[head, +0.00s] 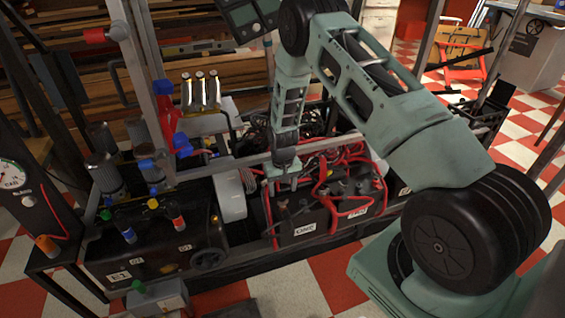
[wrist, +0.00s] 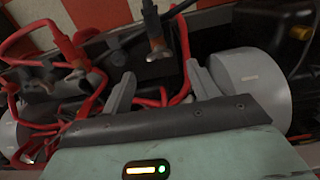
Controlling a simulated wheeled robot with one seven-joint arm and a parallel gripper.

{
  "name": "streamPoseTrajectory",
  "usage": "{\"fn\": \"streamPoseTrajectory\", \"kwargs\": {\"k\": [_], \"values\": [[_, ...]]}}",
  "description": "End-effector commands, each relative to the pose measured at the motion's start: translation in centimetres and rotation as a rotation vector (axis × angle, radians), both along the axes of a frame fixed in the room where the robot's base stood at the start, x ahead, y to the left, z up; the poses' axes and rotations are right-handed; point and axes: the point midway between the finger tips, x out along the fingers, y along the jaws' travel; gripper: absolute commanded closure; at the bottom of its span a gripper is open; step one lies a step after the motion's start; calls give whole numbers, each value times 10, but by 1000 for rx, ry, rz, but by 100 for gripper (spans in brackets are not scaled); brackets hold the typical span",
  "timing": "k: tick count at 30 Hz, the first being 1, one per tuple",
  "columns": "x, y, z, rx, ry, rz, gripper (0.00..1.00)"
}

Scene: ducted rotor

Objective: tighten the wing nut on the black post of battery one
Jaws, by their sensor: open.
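Battery one (head: 300,215) is a black box with a white "ONE" label, low in the middle of the head view, with red cables over its top. My gripper (head: 283,180) hangs from above over its left part. In the wrist view my gripper (wrist: 160,88) is open, with its two grey fingers apart. Just beyond the gap between the fingertips is a small grey metal fitting (wrist: 158,50) on a dark lead with a copper-coloured band. It may be the wing nut on the black post; I cannot tell for certain. Nothing is seen held between the fingers.
A second battery labelled "TWO" (head: 357,211) stands to the right. Red cables (wrist: 60,40) loop left of the fingers in the wrist view, and a grey cylinder (wrist: 250,80) is close on the right. A black tank (head: 160,245) stands left of battery one.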

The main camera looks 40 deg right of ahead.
Motion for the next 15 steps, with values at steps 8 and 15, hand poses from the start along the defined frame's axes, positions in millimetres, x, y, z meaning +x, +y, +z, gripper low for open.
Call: {"fn": "streamPoseTrajectory", "kwargs": {"k": [8, 15], "values": [[1, 0, 70, 0, -3, 0, 40], [0, 0, 111, -1, -2, 0, 40]]}}
